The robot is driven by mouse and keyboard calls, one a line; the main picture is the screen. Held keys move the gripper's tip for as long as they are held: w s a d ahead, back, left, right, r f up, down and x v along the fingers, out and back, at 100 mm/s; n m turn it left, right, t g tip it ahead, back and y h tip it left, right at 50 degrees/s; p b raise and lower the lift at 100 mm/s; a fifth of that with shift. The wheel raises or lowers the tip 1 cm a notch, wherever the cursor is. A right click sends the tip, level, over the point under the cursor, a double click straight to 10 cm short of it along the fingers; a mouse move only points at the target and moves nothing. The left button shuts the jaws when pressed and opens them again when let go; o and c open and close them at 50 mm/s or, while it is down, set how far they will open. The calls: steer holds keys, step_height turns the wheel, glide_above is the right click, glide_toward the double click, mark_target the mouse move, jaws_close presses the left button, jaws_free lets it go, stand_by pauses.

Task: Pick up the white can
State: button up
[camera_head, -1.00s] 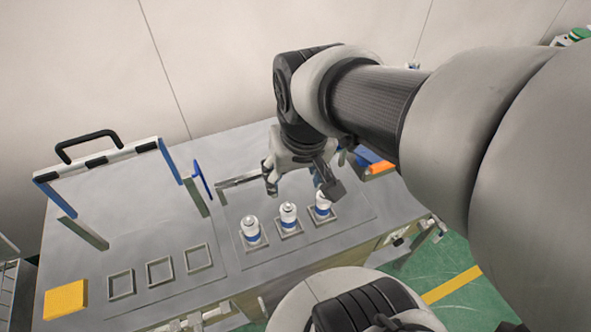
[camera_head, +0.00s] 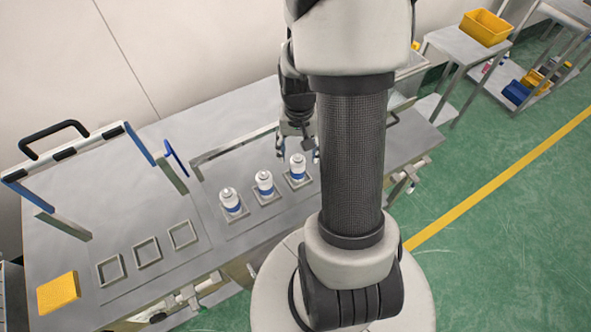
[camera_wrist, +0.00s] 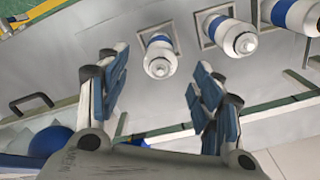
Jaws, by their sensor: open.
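Three white cans with blue bands stand upright in square holders on the table: a left can (camera_head: 230,201), a middle can (camera_head: 264,185) and a right can (camera_head: 298,168). My gripper (camera_head: 299,143) is just behind and above the right can, partly hidden by my arm. In the wrist view, my gripper (camera_wrist: 156,75) is open and empty. The nearest can (camera_wrist: 159,60) appears in the gap between its fingers, beyond the fingertips. Two more cans (camera_wrist: 237,40) (camera_wrist: 296,14) show to the right. No contact with a can is visible.
A frame with a black handle (camera_head: 53,138) stands at the table's left. Three empty square holders (camera_head: 147,251) and a yellow block (camera_head: 58,293) lie in front of it. A side table with a yellow bin (camera_head: 485,27) stands at the right.

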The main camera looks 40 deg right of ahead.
mark_target(298, 167)
steer(key=f, duration=0.3)
steer(key=f+b, duration=0.1)
steer(key=f, duration=0.2)
steer(key=f+b, duration=0.1)
steer(key=f, duration=0.2)
steer(key=shift+w+d+f, duration=0.15)
steer(key=shift+w+f, duration=0.1)
steer(key=shift+f, duration=0.1)
steer(key=shift+c, duration=0.5)
steer(key=shift+r, duration=0.1)
steer(key=c, duration=1.1)
steer(key=shift+r, duration=0.1)
